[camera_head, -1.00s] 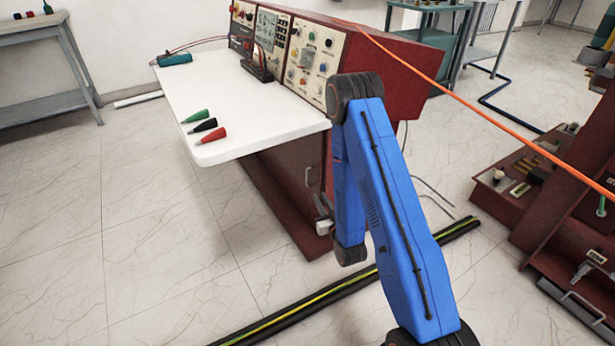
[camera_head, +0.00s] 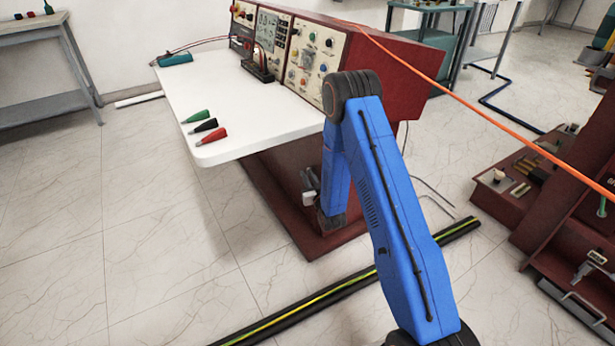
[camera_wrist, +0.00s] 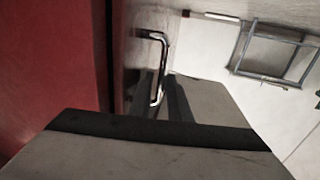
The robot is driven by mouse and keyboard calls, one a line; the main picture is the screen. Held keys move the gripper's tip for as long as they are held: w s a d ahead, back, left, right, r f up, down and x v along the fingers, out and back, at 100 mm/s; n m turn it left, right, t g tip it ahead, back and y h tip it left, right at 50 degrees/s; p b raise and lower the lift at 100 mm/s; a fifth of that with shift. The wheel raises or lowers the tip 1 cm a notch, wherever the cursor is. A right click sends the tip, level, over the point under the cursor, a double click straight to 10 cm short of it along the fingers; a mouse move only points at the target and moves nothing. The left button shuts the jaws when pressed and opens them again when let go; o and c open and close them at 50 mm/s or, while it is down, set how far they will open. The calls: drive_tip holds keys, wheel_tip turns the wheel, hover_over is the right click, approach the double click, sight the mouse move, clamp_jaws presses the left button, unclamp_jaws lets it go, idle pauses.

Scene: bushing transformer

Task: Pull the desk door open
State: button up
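The desk has a white top (camera_head: 255,115) and a dark red body (camera_head: 275,190). Its door carries a C-shaped metal handle (camera_wrist: 163,65), seen in the wrist view. The door looks closed in the head view. My gripper (camera_head: 309,192) is low in front of the door, close by the handle, partly hidden by my blue arm. In the wrist view my gripper (camera_wrist: 158,100) shows dark finger pads apart, with the handle's lower end appearing in the gap between them. I cannot tell whether they touch the handle.
Green, black and red plugs (camera_head: 205,127) lie on the desktop. Black cable covers with a yellow-green stripe (camera_head: 330,295) cross the floor below my arm. A dark red machine (camera_head: 560,200) stands at the right. The floor left of the desk is clear.

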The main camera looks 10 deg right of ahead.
drive_tip(key=shift+w, duration=0.25)
clamp_jaws()
drive_tip(key=shift+a, duration=0.2)
